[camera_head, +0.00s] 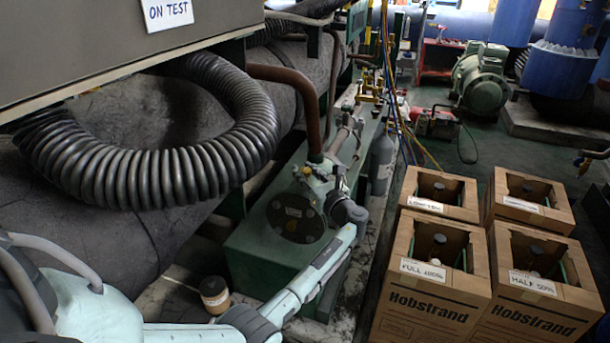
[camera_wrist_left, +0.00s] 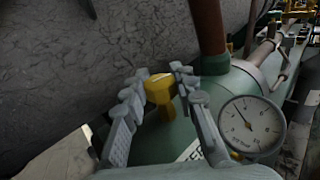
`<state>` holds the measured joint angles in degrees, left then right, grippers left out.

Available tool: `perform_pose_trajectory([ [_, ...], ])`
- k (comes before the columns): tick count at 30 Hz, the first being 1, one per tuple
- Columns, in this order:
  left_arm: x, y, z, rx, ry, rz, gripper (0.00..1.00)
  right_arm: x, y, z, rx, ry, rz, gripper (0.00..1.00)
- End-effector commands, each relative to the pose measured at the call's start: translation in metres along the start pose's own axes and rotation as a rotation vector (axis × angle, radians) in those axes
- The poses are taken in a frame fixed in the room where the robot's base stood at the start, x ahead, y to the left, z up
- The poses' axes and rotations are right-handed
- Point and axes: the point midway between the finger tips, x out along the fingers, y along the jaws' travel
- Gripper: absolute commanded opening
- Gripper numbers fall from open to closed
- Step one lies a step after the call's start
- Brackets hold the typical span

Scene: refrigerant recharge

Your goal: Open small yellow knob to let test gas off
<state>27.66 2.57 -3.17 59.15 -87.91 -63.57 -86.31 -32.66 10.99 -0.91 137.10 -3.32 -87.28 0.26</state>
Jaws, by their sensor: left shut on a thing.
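The small yellow knob (camera_wrist_left: 158,90) sits on the green vessel, in front of a brown pipe, in the left wrist view. My left gripper (camera_wrist_left: 158,86) has its two grey fingers on either side of the knob and is shut on it. In the head view my left arm reaches across the green machine (camera_head: 262,240), and the left gripper (camera_head: 316,176) is at its top, near the foot of the brown pipe. The knob is small and partly hidden there. A round white gauge (camera_wrist_left: 252,125) stands right of the knob. My right gripper is not in view.
Open cardboard boxes with labelled cylinders, among them a FULL box (camera_head: 432,290) and a HALF box (camera_head: 540,300), stand at the right. A black corrugated hose (camera_head: 150,178) curves at the left. A small jar (camera_head: 214,295) stands beside the machine's base. A grey cylinder (camera_head: 382,160) is behind.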

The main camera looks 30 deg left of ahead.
Motion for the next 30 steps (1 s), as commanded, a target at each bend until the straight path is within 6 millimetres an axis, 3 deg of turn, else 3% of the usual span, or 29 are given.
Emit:
perform_pose_trajectory([
  [14,0.0008,0.0004,0.0005,0.000,0.000,0.016,0.00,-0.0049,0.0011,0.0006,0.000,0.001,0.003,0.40],
  [15,0.0008,0.0003,0.0005,0.000,0.000,0.016,0.28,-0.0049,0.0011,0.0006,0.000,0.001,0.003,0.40],
  [20,0.0007,0.0003,0.0005,0.000,0.000,0.016,0.48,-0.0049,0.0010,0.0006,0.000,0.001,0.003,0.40],
  [30,-0.0015,0.0000,0.0001,0.000,0.000,0.015,0.50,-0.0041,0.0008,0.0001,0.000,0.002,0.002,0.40],
])
